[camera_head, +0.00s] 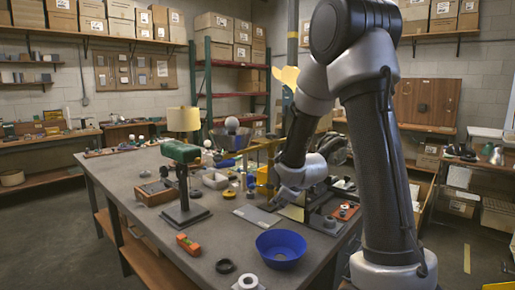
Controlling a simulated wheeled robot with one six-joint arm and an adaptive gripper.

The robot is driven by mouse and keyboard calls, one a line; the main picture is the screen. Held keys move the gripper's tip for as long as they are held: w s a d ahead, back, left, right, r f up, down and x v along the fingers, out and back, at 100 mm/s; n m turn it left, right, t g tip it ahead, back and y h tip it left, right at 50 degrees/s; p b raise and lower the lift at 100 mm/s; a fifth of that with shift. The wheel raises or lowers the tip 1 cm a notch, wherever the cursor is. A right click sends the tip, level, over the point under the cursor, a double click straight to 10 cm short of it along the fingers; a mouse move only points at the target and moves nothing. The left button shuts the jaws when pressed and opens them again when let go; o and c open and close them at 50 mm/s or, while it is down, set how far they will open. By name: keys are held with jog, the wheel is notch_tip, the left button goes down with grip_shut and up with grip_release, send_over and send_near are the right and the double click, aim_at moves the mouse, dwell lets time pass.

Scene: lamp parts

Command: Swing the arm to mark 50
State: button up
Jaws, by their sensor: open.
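My arm reaches in from the right, bends at the top and comes down over the grey workbench (140,203). My gripper (269,206) is low over the middle of the bench, open, with nothing visible between its fingers. It is small and partly merged with dark things behind it. A green lamp-like head (181,152) stands on a dark post with a flat black base (184,217), left of my gripper and apart from it. I cannot tell whether this is the swinging arm. No scale or mark 50 can be read.
A blue bowl (280,249), an orange-and-green block (188,244), a black ring (225,266) and a white ring (248,282) lie at the front. A wooden box (154,193) stands at the left. A dark tray (338,211) with small parts is right of my gripper.

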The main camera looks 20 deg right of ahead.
jog(key=w+r+n+t, duration=0.3)
jog(key=w, duration=0.2)
jog(key=n+t+y, duration=0.2)
jog(key=n+t, duration=0.4)
send_near(259, 147)
jog(key=w, duration=0.4)
jog(key=shift+w+a+r, duration=0.1)
jog(key=shift+a+r, duration=0.1)
jog(key=w, duration=0.7)
jog(key=shift+w+a, duration=0.15)
jog(key=shift+a, duration=0.15)
jog(key=shift+c, duration=0.4)
grip_shut()
